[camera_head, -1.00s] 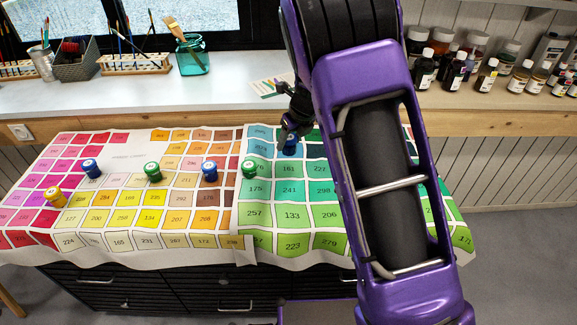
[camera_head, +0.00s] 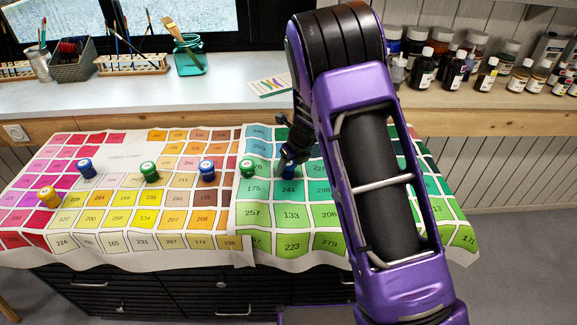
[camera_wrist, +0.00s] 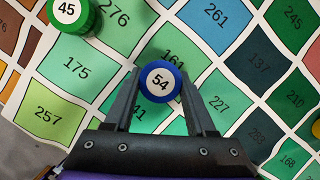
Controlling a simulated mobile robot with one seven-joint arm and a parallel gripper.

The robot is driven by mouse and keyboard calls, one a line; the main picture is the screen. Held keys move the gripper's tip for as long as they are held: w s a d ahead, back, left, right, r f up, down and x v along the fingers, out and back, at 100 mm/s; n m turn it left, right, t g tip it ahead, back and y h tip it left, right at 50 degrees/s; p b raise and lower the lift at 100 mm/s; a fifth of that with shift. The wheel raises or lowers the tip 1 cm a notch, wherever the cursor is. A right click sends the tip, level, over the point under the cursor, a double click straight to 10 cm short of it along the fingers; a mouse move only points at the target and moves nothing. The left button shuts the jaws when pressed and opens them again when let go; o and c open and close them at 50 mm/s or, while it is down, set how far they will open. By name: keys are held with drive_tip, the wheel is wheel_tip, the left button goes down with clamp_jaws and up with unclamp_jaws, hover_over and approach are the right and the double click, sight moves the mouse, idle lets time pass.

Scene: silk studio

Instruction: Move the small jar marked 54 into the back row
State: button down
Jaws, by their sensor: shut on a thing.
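The small jar marked 54 is blue with a white round label (camera_wrist: 160,82) and sits between my gripper's fingers (camera_wrist: 159,92) in the wrist view. My gripper is shut on it. In the head view the blue jar (camera_head: 289,169) shows below my dark gripper (camera_head: 290,150), partly hidden by it, over the green and teal part of the chart. I cannot tell whether it touches the chart. The green jar marked 45 (camera_wrist: 70,12) is at the upper left in the wrist view and just left of jar 54 in the head view (camera_head: 247,169).
A blue jar (camera_head: 207,170), a green jar (camera_head: 149,172), another blue jar (camera_head: 86,168) and a yellow jar (camera_head: 47,197) stand further left on the colour chart (camera_head: 110,243). Bottles (camera_head: 459,70) stand at the back right. The chart's front part is clear.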

drive_tip(key=shift+f, duration=0.1)
drive_tip(key=shift+c, duration=1.1)
unclamp_jaws()
drive_tip(key=p+v, duration=0.2)
drive_tip(key=v, duration=1)
drive_tip(key=shift+p, duration=0.3)
